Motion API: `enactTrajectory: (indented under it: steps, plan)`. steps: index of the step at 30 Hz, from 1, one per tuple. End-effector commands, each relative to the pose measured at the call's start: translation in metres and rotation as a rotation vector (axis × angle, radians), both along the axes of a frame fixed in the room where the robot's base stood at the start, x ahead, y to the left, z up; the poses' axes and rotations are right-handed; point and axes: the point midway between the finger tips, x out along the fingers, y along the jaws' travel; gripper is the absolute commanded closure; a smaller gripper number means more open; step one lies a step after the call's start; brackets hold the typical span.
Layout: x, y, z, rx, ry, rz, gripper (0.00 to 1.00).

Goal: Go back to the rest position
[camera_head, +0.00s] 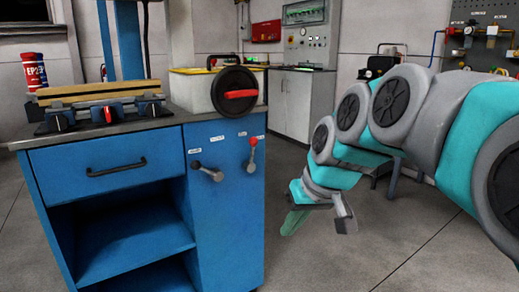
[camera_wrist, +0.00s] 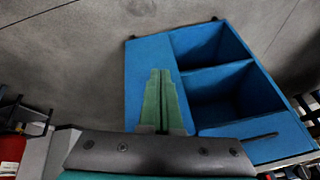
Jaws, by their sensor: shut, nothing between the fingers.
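My gripper (camera_head: 318,219) hangs at the end of my grey and teal arm, to the right of the blue cabinet in the head view. It is clear of the cabinet and above the floor. In the wrist view my gripper's green fingers (camera_wrist: 163,100) lie side by side, shut, with nothing between them. The blue cabinet (camera_wrist: 145,65) shows behind the fingers, with its open shelves.
The blue cabinet (camera_head: 112,155) carries a clamp fixture (camera_head: 105,110), a red and white can (camera_head: 34,72) and a black handwheel (camera_head: 235,92). Two levers (camera_head: 253,150) stick out from its front. Grey floor (camera_head: 350,262) around my gripper is clear.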

Motion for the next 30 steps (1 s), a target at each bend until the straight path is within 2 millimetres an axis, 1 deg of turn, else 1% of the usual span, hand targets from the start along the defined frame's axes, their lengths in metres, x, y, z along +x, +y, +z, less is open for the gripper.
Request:
enactTrajectory:
  steps: [1,2,3,5,6,8,9,12,15,18,20,30]
  plan:
    - [-0.025,-0.007,-0.018,-0.025,0.058,-0.021,1.0]
    - [-0.038,-0.012,-0.029,-0.042,0.088,-0.034,1.0]
    - [-0.058,-0.019,-0.044,-0.064,0.134,-0.053,1.0]
    - [-0.087,-0.029,-0.065,-0.096,0.198,-0.083,1.0]
    - [-0.107,-0.036,-0.079,-0.119,0.242,-0.103,1.0]
    - [-0.138,-0.047,-0.098,-0.149,0.305,-0.134,1.0]
    - [-0.157,-0.054,-0.109,-0.17,0.343,-0.155,1.0]
    - [-0.201,-0.069,-0.133,-0.214,0.429,-0.202,1.0]
    - [-0.234,-0.08,-0.149,-0.246,0.492,-0.237,1.0]
    - [-0.254,-0.086,-0.158,-0.265,0.531,-0.256,1.0]
    - [-0.259,-0.088,-0.16,-0.27,0.541,-0.264,1.0]
    - [-0.261,-0.088,-0.161,-0.272,0.544,-0.266,1.0]
